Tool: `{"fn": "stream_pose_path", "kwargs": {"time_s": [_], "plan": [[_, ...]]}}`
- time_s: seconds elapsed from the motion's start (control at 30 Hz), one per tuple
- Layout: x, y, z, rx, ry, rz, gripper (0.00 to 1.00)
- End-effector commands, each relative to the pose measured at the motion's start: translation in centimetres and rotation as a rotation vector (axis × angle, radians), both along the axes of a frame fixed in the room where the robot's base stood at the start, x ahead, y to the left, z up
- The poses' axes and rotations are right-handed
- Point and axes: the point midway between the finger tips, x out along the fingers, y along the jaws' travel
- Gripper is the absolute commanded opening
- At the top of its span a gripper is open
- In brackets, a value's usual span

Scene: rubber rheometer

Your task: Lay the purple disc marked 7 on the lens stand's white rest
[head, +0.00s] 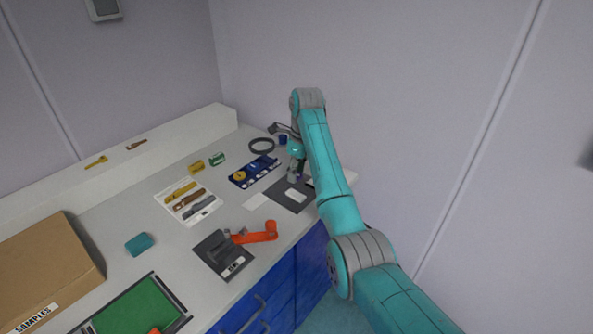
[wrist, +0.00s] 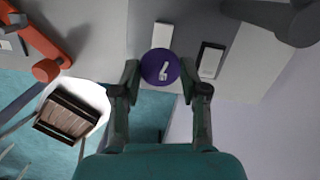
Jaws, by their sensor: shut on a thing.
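The purple disc (wrist: 160,66) with a white 7 on its face is held between the two fingertips of my gripper (wrist: 160,80) in the wrist view. The mark appears turned in this picture. A dark grey plate (wrist: 188,22) lies beyond the disc, and a white block (wrist: 163,36), apparently the lens stand's white rest, shows just past the disc's far edge. I cannot tell the disc's height above the plate. In the head view my gripper (head: 297,178) is over the dark plate (head: 282,196) near the counter's right end; the disc is mostly hidden there.
A black-framed white piece (wrist: 210,61) lies right of the disc. A dark arm (wrist: 275,20) reaches in at the upper right. An orange device (head: 258,233) stands to the left. A blue tray (head: 247,178) and a black ring (head: 262,146) lie farther back.

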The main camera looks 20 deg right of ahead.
Motion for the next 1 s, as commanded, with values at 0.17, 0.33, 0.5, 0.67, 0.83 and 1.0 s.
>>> {"fn": "stream_pose_path", "kwargs": {"time_s": [0.17, 0.33, 0.5, 0.67, 0.83, 1.0], "plan": [[0.0, 0.0, 0.0, -0.001, 0.000, -0.011, 0.25], [0.0, 0.0, 0.0, 0.000, -0.001, -0.010, 0.25], [0.0, 0.0, -0.3, 0.001, -0.002, -0.009, 0.25], [0.0, 0.0, -1.0, 0.001, -0.001, -0.008, 0.25], [0.0, 0.0, -2.3, 0.001, 0.001, -0.008, 0.25], [0.0, 0.0, -3.7, 0.001, -0.001, -0.008, 0.25]]}}
